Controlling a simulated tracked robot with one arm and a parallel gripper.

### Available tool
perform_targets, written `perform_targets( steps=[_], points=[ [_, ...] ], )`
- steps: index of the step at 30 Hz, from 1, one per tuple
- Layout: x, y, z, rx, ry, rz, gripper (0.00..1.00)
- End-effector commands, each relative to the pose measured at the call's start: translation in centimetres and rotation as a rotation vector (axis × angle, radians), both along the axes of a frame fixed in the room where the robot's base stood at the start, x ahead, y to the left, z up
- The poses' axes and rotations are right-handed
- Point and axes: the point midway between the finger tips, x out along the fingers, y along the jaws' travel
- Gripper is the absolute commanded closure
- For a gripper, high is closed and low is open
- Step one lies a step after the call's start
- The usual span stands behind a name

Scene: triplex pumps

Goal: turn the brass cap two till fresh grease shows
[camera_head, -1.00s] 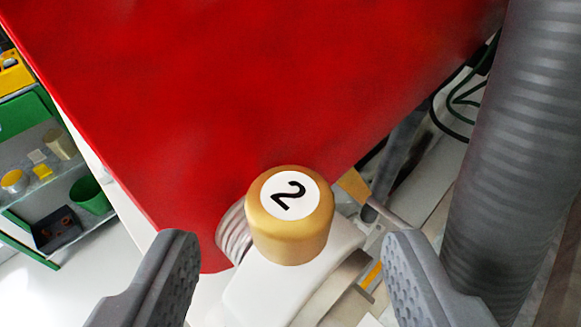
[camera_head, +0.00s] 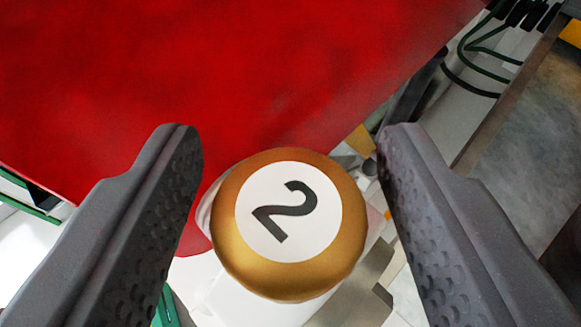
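The brass cap (camera_head: 233,262) has a white disc with a black 2 on its top. It sits low in the middle of the head camera view, large and close. My gripper (camera_head: 287,140) is open, with one grey finger on each side of the cap. A gap shows between the cap and each finger, so neither appears to touch it. The white body under the cap is mostly hidden by it. No grease shows on the visible parts of the cap.
A large red housing (camera_head: 230,70) fills the view behind the cap. Dark green and black cables (camera_head: 475,60) hang at the upper right. Grey floor (camera_head: 530,130) shows at the right. Metal parts of the pump lie close beside the right finger.

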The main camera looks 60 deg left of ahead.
Motion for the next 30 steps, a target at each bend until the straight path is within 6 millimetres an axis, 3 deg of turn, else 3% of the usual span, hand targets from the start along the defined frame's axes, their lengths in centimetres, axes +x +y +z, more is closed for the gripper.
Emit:
perform_targets(
  steps=[1,4,17,30],
  points=[
    [0.0,-0.01,0.0,0.0,0.0,0.0,0.65],
    [0.0,-0.02,0.0,0.0,0.0,0.0,0.9],
    [-0.02,0.02,-0.23,-0.001,-0.003,-0.029,0.9],
    [-0.1,0.12,-0.45,0.002,-0.005,-0.182,0.9]
  ],
)
